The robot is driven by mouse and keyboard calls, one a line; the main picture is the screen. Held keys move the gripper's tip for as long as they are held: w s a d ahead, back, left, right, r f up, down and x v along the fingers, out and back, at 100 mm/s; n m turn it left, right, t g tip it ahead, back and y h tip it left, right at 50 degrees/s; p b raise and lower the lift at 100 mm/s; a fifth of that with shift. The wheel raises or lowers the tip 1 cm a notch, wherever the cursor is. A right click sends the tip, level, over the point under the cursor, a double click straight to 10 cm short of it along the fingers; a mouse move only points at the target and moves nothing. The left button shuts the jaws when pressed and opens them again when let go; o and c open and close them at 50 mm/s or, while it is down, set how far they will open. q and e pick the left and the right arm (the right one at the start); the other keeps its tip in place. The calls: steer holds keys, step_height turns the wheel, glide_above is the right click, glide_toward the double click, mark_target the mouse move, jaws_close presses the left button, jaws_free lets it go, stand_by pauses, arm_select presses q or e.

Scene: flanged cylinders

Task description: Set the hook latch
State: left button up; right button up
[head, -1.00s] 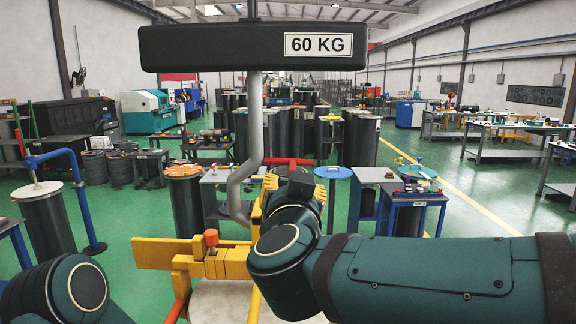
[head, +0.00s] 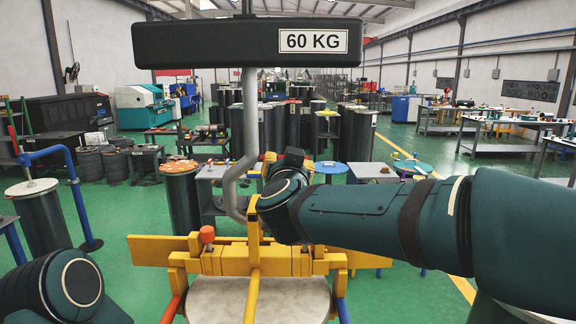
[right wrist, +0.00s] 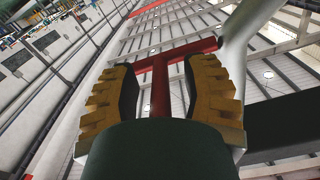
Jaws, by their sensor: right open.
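The grey hook (head: 249,120) hangs below a black block marked 60 KG (head: 250,42). Its bend lies beside the upright of a yellow lifting frame (head: 190,250); I cannot tell whether it passes through an eye. In the right wrist view, a red T-shaped latch handle (right wrist: 160,88) has its stem between the open fingers of my right gripper (right wrist: 158,82), with gaps on both sides. Its crossbar lies across beyond the fingertips, near the pale hook shank (right wrist: 245,25). In the head view, my right wrist mostly hides this gripper. My left gripper is out of view.
The frame sits over a pale round-topped cylinder (head: 258,298). An orange-red knob (head: 207,234) stands on the frame. A blue post (head: 80,205) and a dark cylinder (head: 45,232) are at left.

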jaws_close()
steer(key=shift+f, duration=0.15)
steer(key=shift+a+f+m+b, duration=0.55)
steer(key=shift+f+m+b, duration=0.25)
steer(key=shift+m+b, duration=0.9)
steer(key=shift+a+f+m+b, duration=0.5)
steer(key=shift+f+m+b, duration=0.45)
steer(key=shift+m, duration=1.35)
steer(key=shift+a+f+m+b, duration=0.6)
steer(key=shift+m+b, duration=0.9)
steer(key=shift+m, duration=0.5)
jaws_free()
